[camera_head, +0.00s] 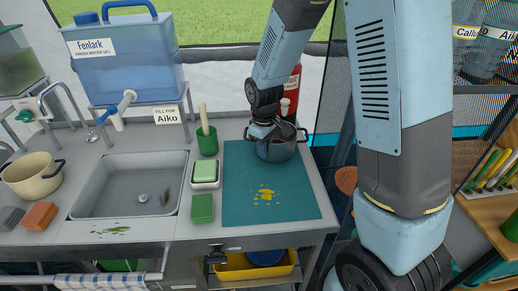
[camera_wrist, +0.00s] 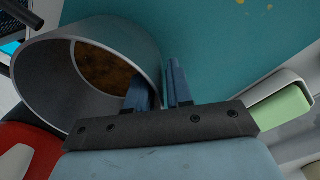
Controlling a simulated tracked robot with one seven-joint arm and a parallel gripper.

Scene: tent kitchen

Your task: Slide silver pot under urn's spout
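The silver pot (camera_head: 284,152) stands at the back of the teal mat, with a dark side handle. In the wrist view the pot (camera_wrist: 112,30) shows its open mouth and something brown inside. My gripper (camera_head: 270,136) is at its rim; in the wrist view the fingers (camera_wrist: 160,90) are close together, one inside and one outside the wall, shut on it. The blue urn (camera_head: 125,55), labelled Fenlark, stands on a raised shelf behind the sink. Its pale spout (camera_head: 120,108) points down over the sink's back edge, with no vessel beneath.
Between pot and urn stand a green cup (camera_head: 207,143) with a utensil, a soap dish (camera_head: 205,174) and a green sponge (camera_head: 202,208). The sink (camera_head: 135,185) is open. A cream pot (camera_head: 32,177) stands far left. A red bottle (camera_head: 293,90) is behind the silver pot. Yellow bits (camera_head: 265,195) lie on the mat.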

